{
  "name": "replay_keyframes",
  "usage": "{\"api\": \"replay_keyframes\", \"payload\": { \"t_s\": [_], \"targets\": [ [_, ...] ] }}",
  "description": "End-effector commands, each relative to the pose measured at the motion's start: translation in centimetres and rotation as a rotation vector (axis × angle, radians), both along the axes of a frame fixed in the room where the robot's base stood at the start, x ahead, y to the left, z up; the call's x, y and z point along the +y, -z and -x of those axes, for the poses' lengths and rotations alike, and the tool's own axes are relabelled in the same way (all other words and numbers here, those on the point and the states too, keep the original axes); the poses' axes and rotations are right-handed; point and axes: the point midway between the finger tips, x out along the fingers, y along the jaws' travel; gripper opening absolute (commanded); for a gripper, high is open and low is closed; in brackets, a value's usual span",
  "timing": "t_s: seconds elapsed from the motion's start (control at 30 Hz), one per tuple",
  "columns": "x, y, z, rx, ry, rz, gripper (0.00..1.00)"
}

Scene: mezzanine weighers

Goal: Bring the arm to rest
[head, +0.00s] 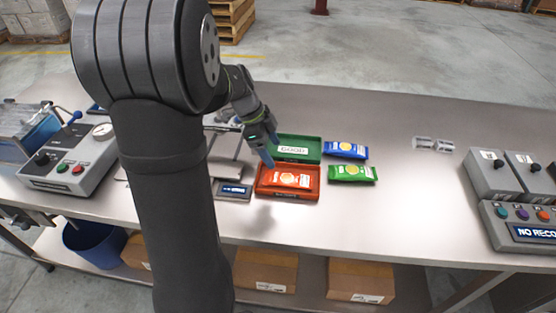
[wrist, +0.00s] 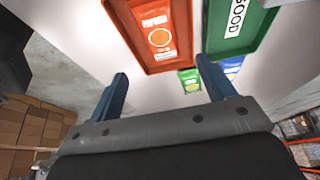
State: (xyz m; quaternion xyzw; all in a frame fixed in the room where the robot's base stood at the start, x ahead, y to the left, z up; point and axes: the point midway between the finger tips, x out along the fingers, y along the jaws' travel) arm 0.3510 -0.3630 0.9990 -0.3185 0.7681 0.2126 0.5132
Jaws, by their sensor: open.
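My gripper (head: 267,150) is above the red tray in the head view, with its fingertips near the tray's back left edge. In the wrist view my gripper (wrist: 162,90) shows two blue fingers spread wide with nothing between them. My dark arm stands in front of the left middle of the bench in the head view and hides part of what lies behind it. The gap between the fingertips and the red tray is hard to judge in the head view.
The red tray (head: 262,192) holds an orange-red packet (head: 290,180). Behind it is a green tray (head: 313,146) labelled GOOD. Blue (head: 346,150) and green (head: 352,173) packets lie to the right. Control boxes stand at left (head: 75,160) and right (head: 520,220). The bench's right middle is mostly clear.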

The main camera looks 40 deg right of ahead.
Motion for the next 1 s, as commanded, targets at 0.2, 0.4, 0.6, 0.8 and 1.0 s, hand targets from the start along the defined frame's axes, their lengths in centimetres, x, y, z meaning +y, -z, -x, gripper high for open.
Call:
{"api": "replay_keyframes", "payload": {
  "t_s": [0.2, 0.4, 0.6, 0.8, 1.0],
  "targets": [
    [0.4, -1.3, -0.4, 0.000, 0.000, 0.000, 0.76],
    [0.4, -1.4, -0.4, 0.000, 0.000, 0.000, 0.76],
    [0.3, -0.9, -0.3, 0.000, 0.001, 0.000, 0.76],
    [-0.4, 1.6, 0.5, 0.003, 0.002, -0.002, 0.76],
    [-1.5, 5.3, 1.6, 0.003, 0.002, -0.003, 0.76]
  ]
}}
